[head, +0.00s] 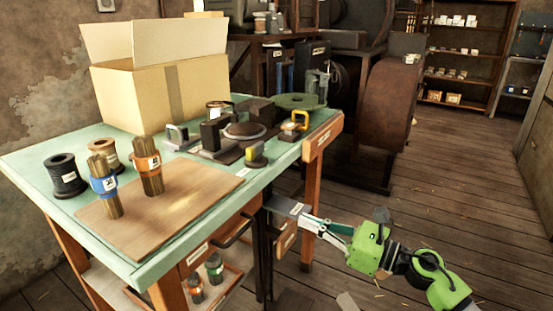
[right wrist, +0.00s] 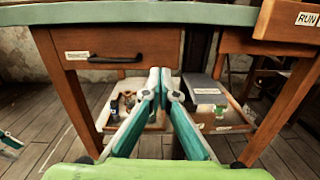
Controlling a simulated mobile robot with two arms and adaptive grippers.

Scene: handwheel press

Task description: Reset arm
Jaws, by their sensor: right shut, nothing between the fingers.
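My right gripper (head: 308,219) is low beside the front right corner of the green-topped table (head: 190,225), below the tabletop's height. In the right wrist view its two teal fingers (right wrist: 160,78) meet at the tips, shut and empty. Behind them stand the table's wooden drawer (right wrist: 120,55) and lower shelf. No touch with the table shows. A small teal piece (right wrist: 8,142) at the left edge of the right wrist view looks like part of my left gripper. Its fingers cannot be made out, and the head view does not show it.
The tabletop holds an open cardboard box (head: 165,85), a wooden board (head: 160,212), two bundles of rods (head: 150,168), a black spool (head: 64,178) and several small tools. A rusty machine (head: 378,110) stands behind. The plank floor (head: 460,205) at right is mostly clear.

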